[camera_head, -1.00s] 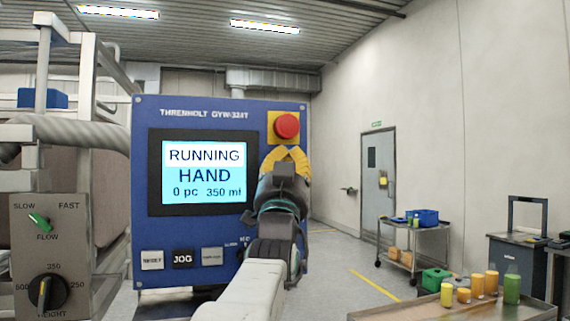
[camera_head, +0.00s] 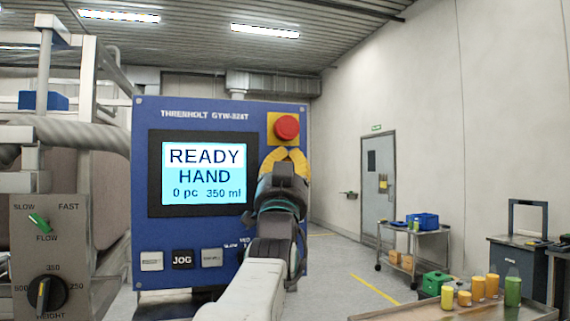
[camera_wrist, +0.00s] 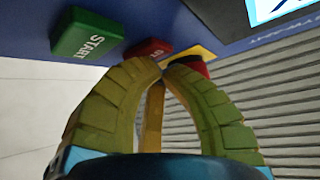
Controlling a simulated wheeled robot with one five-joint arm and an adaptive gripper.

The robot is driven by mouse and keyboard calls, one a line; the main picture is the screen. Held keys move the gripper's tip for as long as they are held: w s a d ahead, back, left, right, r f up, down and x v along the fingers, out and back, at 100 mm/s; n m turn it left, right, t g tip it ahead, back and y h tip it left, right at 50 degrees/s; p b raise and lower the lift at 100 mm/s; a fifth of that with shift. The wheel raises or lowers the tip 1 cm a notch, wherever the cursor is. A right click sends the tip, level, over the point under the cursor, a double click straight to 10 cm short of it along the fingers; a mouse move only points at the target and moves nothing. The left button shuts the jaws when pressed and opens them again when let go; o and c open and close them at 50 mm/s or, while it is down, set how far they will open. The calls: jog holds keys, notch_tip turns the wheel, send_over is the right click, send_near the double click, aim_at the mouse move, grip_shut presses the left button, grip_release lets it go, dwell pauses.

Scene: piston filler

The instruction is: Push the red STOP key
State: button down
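The red key (camera_wrist: 147,49) lies next to the green START key (camera_wrist: 88,36) on the blue panel in the wrist view. Its lettering is not readable, and my fingertips partly cover it. In the head view both keys are hidden behind my gripper (camera_head: 285,154). My gripper has its yellow fingers drawn together at the tips, with nothing held; the tips also show in the wrist view (camera_wrist: 161,69). They are close to the red key, but I cannot tell whether they touch it. The screen (camera_head: 204,174) reads READY, HAND, 0 pc, 350 ml.
A red mushroom button (camera_head: 286,127) on a yellow plate (camera_head: 272,141) sits just above my fingers. The JOG key (camera_head: 183,259) is at the panel's lower left. A metal table (camera_head: 450,310) with several bottles stands at right.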

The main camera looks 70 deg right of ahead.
jog(key=shift+a+f, duration=0.1)
jog(key=shift+s+a+b, duration=0.35)
jog(key=shift+a+b, duration=0.25)
jog(key=shift+b, duration=0.6)
dwell(0.5)
